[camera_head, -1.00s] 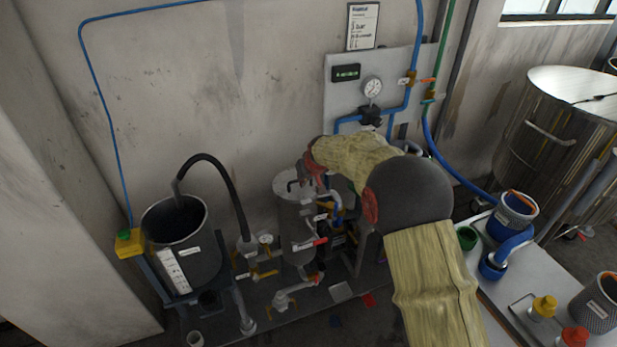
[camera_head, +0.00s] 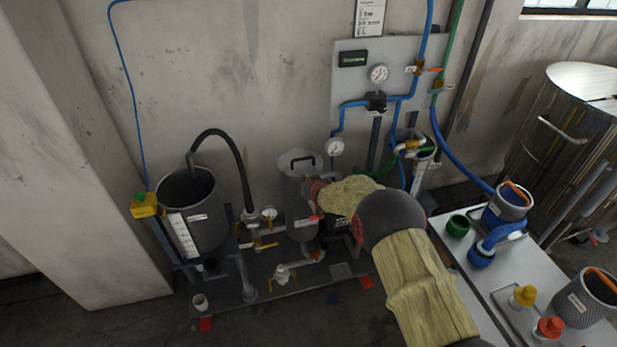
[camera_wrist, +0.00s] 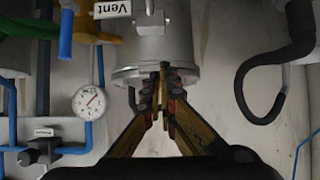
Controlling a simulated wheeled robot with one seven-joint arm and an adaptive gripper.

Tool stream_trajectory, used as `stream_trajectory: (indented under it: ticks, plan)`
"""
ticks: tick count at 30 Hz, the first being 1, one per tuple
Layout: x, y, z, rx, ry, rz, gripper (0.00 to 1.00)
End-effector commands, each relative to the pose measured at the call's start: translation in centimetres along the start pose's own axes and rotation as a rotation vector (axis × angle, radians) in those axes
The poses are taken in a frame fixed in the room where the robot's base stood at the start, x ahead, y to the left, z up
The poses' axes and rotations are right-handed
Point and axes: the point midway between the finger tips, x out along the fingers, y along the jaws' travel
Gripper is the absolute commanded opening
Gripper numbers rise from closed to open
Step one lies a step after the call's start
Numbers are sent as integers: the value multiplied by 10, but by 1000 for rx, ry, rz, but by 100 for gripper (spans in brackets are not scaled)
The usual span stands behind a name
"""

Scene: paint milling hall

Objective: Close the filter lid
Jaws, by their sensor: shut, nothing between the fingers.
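The filter housing (camera_head: 297,200) is a grey metal cylinder left of my arm. Its round lid (camera_head: 293,162), with a black bar handle (camera_head: 303,160), shows on top and looks level on the rim; I cannot tell if it is fully seated. In the wrist view, the housing (camera_wrist: 150,47) hangs from the top of the picture with its rim and lid edge (camera_wrist: 130,77) at the lower end. My gripper (camera_wrist: 163,76) is shut and empty, its fingertips overlapping that edge; contact is unclear.
A black hose (camera_head: 240,165) and an open grey tank (camera_head: 188,215) stand to the left. Pressure gauges (camera_head: 335,147) and blue pipes (camera_head: 352,105) are behind on the right. A table (camera_head: 470,267) with containers is at the right. Valves (camera_head: 285,273) sit low in front.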

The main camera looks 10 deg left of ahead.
Motion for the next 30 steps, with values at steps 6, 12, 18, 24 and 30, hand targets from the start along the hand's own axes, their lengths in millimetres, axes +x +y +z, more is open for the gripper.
stream_trajectory:
  ticks: [6,12,18,24,30]
  plan:
    - [7,0,15,-1,1,-1,0]
    - [9,0,20,-1,-1,0,0]
    - [10,0,23,-1,-5,0,0]
    - [10,0,25,-1,-8,0,0]
    - [8,0,22,-1,-9,0,0]
